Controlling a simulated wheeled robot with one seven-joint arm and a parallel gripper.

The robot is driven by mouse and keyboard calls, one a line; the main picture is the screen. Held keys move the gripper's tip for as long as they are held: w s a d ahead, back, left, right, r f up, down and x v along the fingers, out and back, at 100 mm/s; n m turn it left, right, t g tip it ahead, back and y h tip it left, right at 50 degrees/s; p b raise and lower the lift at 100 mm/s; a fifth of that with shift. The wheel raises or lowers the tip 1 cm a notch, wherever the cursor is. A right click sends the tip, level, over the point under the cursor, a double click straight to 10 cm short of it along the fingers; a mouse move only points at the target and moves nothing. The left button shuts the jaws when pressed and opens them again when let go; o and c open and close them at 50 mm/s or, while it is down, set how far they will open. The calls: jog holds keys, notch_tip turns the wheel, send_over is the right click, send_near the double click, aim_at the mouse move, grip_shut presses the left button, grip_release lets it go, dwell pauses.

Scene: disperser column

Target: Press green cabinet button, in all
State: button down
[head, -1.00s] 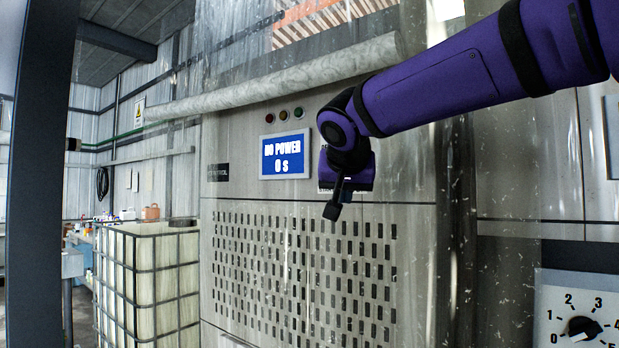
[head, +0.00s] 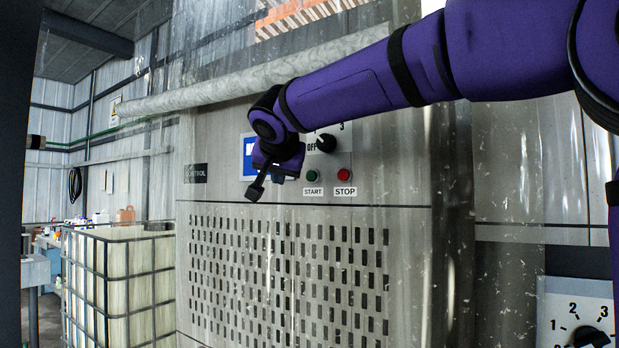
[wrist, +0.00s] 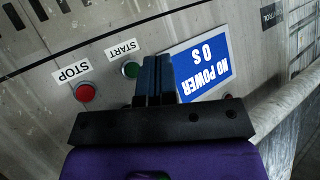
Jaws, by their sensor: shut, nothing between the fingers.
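The green START button (head: 312,175) sits on the grey metal cabinet (head: 232,190), above its START label. It also shows in the wrist view (wrist: 130,69), upside down and just left of my fingers. My gripper (head: 255,191) is shut and empty, pointing down in front of the panel below the display in the head view. In the wrist view its closed fingers (wrist: 155,62) lie between the green button and the blue display (wrist: 205,64), which reads NO POWER, 0 s. Contact with the panel cannot be told.
A red STOP button (head: 344,174) is right of the green one. A black rotary knob (head: 325,143) sits above them, partly beside my arm. A perforated panel (head: 290,265) lies below. Another numbered dial (head: 590,335) is at lower right. A caged tank (head: 120,285) stands left.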

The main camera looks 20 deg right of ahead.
jog(key=shift+w+d, duration=0.85)
jog(key=shift+d, duration=0.35)
jog(key=shift+w+d, duration=0.85)
jog(key=shift+d, duration=0.3)
jog(key=shift+w+d, duration=0.85)
jog(key=shift+d, duration=0.35)
jog(key=shift+w+d, duration=0.1)
jog(key=shift+d, duration=0.05)
jog(key=shift+w+d, duration=0.15)
jog(key=shift+d, duration=0.05)
jog(key=shift+w+d, duration=0.3)
jog(key=shift+d, duration=0.15)
dwell(0.3)
jog(key=shift+s+a, duration=0.1)
jog(key=shift+a, duration=0.05)
jog(key=shift+s+a, duration=0.45)
jog(key=shift+a, duration=0.2)
dwell(0.3)
jog(key=s+a, duration=0.1)
jog(key=a, duration=0.1)
jog(key=s+a, duration=0.2)
dwell(0.4)
